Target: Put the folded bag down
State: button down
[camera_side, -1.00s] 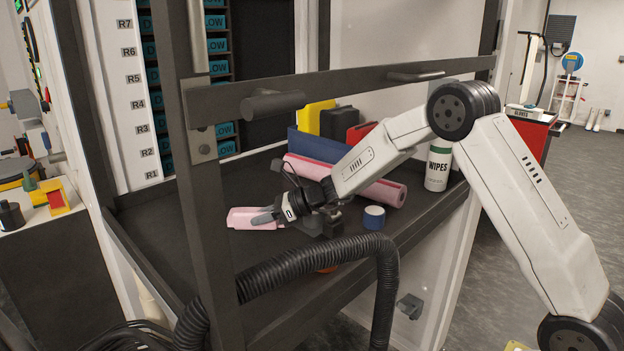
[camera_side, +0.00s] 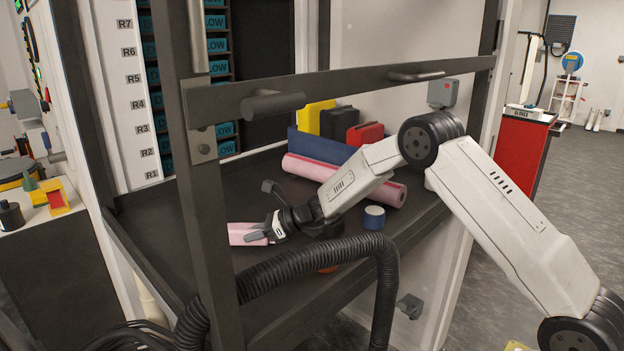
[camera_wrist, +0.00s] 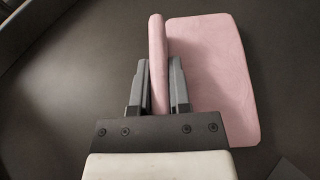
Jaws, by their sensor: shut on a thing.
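The folded bag is pink, a flat rounded panel (camera_wrist: 215,75) with a narrow upright ridge (camera_wrist: 157,50) along its left side in the wrist view. My gripper (camera_wrist: 159,72) is shut on that ridge, one grey finger on each side. In the side view the bag (camera_side: 241,234) is at the front left of the dark shelf (camera_side: 155,225), with my gripper (camera_side: 258,232) at its right end. The bag is low at the shelf surface; I cannot tell whether it touches. Part of it is hidden by the frame post and my gripper.
A pink roll (camera_side: 310,168) lies behind my arm, before a blue bin (camera_side: 318,146) with yellow, black and red cases. A blue-and-white tape roll (camera_side: 374,217) stands right of my gripper. A black hose (camera_side: 320,258) and a metal frame post (camera_side: 207,230) are in front.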

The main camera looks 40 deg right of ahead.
jog(key=shift+f, duration=0.5)
jog(key=shift+f, duration=0.1)
jog(key=c, duration=0.6)
grip_release()
jog(key=v, duration=1.2)
jog(key=shift+a, duration=0.1)
